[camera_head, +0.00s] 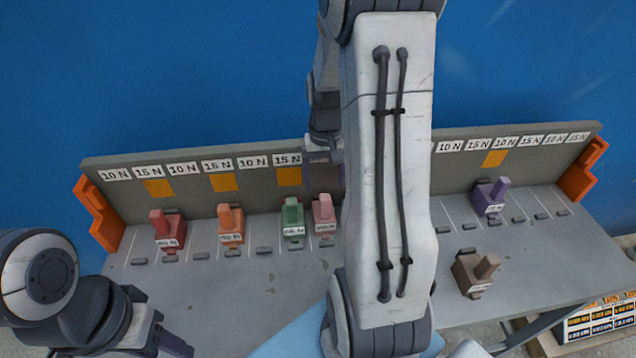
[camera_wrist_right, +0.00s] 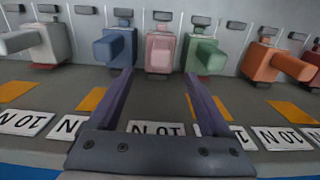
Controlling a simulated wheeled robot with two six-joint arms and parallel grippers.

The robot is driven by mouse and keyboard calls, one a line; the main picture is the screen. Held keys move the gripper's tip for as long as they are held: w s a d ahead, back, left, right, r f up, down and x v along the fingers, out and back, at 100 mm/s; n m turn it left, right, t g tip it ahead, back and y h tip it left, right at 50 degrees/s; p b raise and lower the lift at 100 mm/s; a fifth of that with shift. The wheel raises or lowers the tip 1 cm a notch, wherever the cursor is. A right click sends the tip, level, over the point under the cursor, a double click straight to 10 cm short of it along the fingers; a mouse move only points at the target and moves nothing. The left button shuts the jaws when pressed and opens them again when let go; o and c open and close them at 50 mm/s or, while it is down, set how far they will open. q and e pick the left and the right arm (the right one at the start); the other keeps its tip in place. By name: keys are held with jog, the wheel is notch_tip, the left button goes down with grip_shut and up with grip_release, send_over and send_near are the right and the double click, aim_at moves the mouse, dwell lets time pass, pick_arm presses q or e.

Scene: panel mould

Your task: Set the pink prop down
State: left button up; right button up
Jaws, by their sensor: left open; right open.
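The pink prop (camera_head: 323,211) stands upright on the grey bench, beside the green prop (camera_head: 292,217) and partly beside my right arm. In the right wrist view the pink prop (camera_wrist_right: 160,52) is centred just beyond the two purple fingertips. My right gripper (camera_head: 323,186) is open, its fingers apart, with one fingertip towards each side of the pink prop; I cannot tell whether they touch it. My left gripper (camera_head: 165,344) is low at the left, away from the props, and empty.
Red (camera_head: 167,229), orange (camera_head: 230,223), purple (camera_head: 490,196) and brown (camera_head: 474,270) props stand on the bench (camera_head: 245,295). A blue prop (camera_wrist_right: 118,45) stands close beside the pink one. My right arm hides the bench's middle. A labelled back panel (camera_head: 110,193) runs behind.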

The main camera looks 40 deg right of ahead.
jog(key=shift+r, duration=0.2)
jog(key=shift+a, duration=0.3)
jog(key=s+a+r+n, duration=0.1)
jog(key=a+r+n, duration=0.15)
jog(key=a, duration=0.65)
jog(key=s+a+r+n, duration=0.1)
jog(key=a+r+n, duration=0.15)
jog(key=a, duration=0.55)
jog(key=s+a+r+n+y, duration=0.1)
jog(key=s+a+n, duration=0.7)
jog(key=s+a, duration=0.5)
jog(key=shift+s+a+r+n, duration=0.2)
jog(key=shift+s+r+n, duration=0.2)
jog(key=shift+s, duration=0.3)
